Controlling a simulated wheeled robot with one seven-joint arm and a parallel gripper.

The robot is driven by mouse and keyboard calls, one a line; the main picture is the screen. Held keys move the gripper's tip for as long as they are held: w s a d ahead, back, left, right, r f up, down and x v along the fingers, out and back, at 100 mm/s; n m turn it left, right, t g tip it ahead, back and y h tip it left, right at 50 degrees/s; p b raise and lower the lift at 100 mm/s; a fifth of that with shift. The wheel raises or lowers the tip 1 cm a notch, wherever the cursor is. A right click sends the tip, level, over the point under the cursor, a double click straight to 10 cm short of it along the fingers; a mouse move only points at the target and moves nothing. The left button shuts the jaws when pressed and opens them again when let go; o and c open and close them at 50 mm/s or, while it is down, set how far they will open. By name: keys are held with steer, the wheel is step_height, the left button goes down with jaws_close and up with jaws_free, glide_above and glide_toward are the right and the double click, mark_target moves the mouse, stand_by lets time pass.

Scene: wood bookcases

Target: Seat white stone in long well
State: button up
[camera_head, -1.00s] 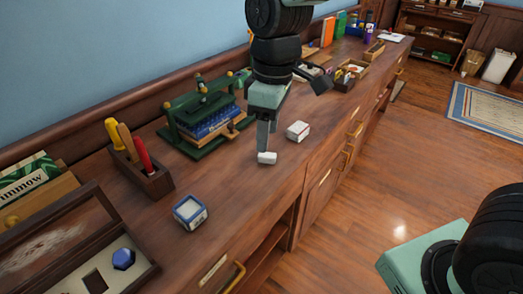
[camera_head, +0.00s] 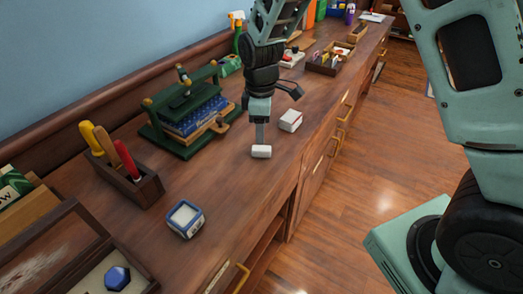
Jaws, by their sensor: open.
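A small white block (camera_head: 261,152), which looks like the white stone, lies on the wooden counter. My gripper (camera_head: 260,142) points down right at it, with its fingertips at the block's upper side. The gripper is open; the gap between its fingers is hard to make out from this angle. The tray with wells (camera_head: 143,285) is at the bottom left, cut off by the frame edge. A blue hexagonal stone (camera_head: 117,278) sits in it. The long well is out of view now.
A white box with reddish edges (camera_head: 291,120) stands just behind the block. A blue-and-white square box (camera_head: 186,218) is nearer. A tool holder (camera_head: 140,187) and a green press (camera_head: 187,120) line the wall side. The counter between block and tray is mostly clear.

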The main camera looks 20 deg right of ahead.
mark_target(262, 148)
steer(key=shift+s+f+p, duration=0.15)
steer(key=shift+f, duration=1.4)
steer(key=shift+s+f+p, duration=0.1)
steer(key=shift+f+p, duration=0.05)
steer(key=shift+f, duration=1.35)
jaws_close()
